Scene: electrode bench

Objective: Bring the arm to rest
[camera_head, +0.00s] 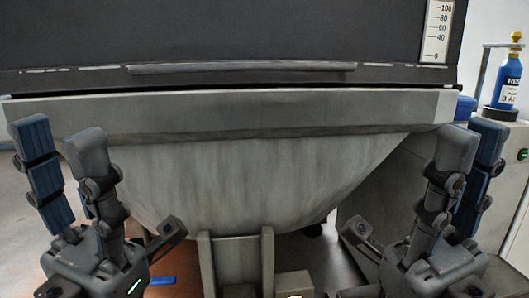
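My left gripper (62,148) is at the lower left of the head view, its fingers pointing up and apart with nothing between them. My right gripper (472,142) is at the lower right, also with fingers up. Its two fingers overlap partly in this view, with a narrow gap at the tips, and no object shows between them. Both grippers appear in front of the grey bench (240,118), apart from each other at its two sides. The arms behind the grippers are mostly out of the picture.
The bench has a rounded grey underside and a central support (236,262). A dark panel (250,35) stands above it. A blue bottle (507,82) stands on a pale cabinet (510,165) at the right. A blue item (163,281) lies on the floor.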

